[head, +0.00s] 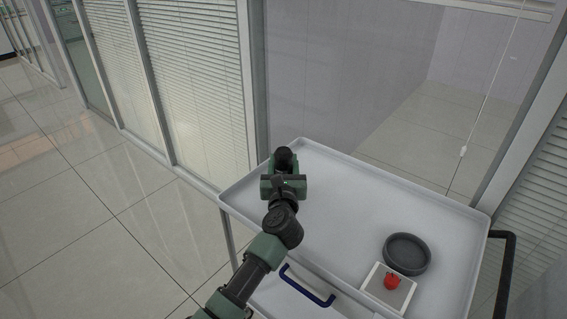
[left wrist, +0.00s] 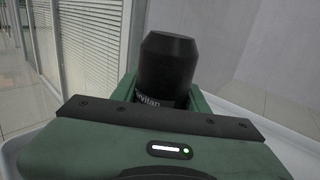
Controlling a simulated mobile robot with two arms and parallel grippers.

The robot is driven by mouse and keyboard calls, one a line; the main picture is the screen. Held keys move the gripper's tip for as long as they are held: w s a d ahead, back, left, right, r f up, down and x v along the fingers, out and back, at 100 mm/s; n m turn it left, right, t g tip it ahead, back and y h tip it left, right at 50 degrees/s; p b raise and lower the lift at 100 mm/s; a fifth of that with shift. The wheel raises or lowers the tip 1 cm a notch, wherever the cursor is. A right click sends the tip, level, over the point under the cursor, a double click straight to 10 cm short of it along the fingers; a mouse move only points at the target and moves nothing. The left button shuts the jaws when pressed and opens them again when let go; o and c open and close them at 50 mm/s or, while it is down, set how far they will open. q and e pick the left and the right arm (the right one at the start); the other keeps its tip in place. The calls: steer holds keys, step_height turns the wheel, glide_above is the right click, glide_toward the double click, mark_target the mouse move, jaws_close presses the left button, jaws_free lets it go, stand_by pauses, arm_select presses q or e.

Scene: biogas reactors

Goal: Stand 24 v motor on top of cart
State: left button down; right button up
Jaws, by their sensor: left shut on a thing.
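The motor is a black cylinder with a tapered top (left wrist: 168,65) and some light lettering on its side. It stands roughly upright in the left wrist view, between the green fingers of my left gripper (left wrist: 165,95), which is shut on it. In the head view the motor (head: 284,157) shows as a dark round end just beyond my left gripper (head: 284,170). Both are over the far left part of the white cart top (head: 340,200). The motor's lower end is hidden, so I cannot tell whether it touches the cart. My right gripper is not in view.
A dark grey round dish (head: 407,254) and a small white-rimmed plate (head: 375,280) with a red object (head: 392,281) sit at the cart's right front. A blue handle (head: 307,287) is at the front. Glass walls with blinds stand behind. The cart's middle is clear.

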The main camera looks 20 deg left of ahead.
arm_select(q)
steer(key=shift+r, duration=0.1)
steer(key=c, duration=0.7)
jaws_free()
steer(key=shift+f, duration=0.2)
steer(key=shift+c, duration=0.2)
steer(key=shift+r, duration=0.1)
steer(key=v, duration=1.2)
steer(key=shift+a, duration=0.15)
